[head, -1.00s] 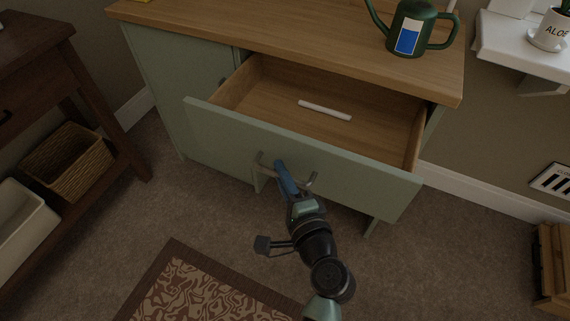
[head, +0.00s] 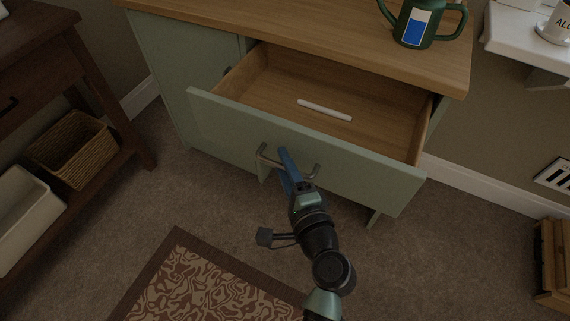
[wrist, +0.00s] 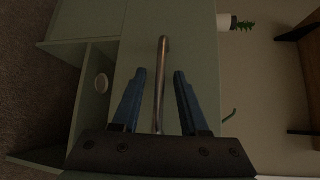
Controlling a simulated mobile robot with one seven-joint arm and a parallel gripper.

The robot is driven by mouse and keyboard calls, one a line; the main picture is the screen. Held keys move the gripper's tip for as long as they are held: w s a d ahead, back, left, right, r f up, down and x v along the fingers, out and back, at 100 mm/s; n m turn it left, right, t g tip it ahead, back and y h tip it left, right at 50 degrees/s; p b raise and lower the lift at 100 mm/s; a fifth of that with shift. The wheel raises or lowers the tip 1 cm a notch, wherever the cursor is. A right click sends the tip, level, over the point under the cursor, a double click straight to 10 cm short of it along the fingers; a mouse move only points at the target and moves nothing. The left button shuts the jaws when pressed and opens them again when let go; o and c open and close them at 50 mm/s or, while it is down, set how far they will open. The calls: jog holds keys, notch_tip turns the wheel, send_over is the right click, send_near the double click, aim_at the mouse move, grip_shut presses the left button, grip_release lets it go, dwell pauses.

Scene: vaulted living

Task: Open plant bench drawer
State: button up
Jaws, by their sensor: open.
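The plant bench (head: 178,85) is pale green with a wooden top. Its drawer (head: 290,140) stands well pulled out, with a white stick-like item (head: 324,110) lying inside. The metal bar handle (head: 268,158) is on the drawer front. My gripper (head: 285,160) is at the handle, with blue fingers. In the wrist view the two blue fingers (wrist: 158,95) are apart, one on each side of the handle bar (wrist: 160,75), with a visible gap to each. The gripper is open and holds nothing.
A green watering can (head: 416,24) stands on the bench top. A dark wooden table with a wicker basket (head: 75,148) is at left. A patterned rug (head: 215,290) lies in front. A wooden crate (head: 552,265) is at right.

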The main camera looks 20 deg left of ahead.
jog(key=p+v, duration=0.2)
jog(key=v, duration=1.1)
notch_tip(320, 180, up, 29)
jog(key=n+t+h, duration=0.5)
jog(key=n+t, duration=0.2)
jog(key=n, duration=0.2)
send_over(344, 148)
jog(key=d, duration=0.3)
jog(key=s+d+r+n+t+h+p, duration=0.15)
jog(key=s+r+t+h, duration=0.35)
jog(key=r, duration=0.9)
jog(key=s+d+r+n+t+h, duration=0.15)
jog(key=s+r+t, duration=0.4)
jog(key=r, duration=0.85)
notch_tip(344, 148, up, 27)
jog(key=m+g+p, duration=0.1)
jog(key=g+p, duration=0.1)
jog(key=p, duration=2.7)
jog(key=shift+r, duration=0.2)
jog(key=shift+s, duration=0.1)
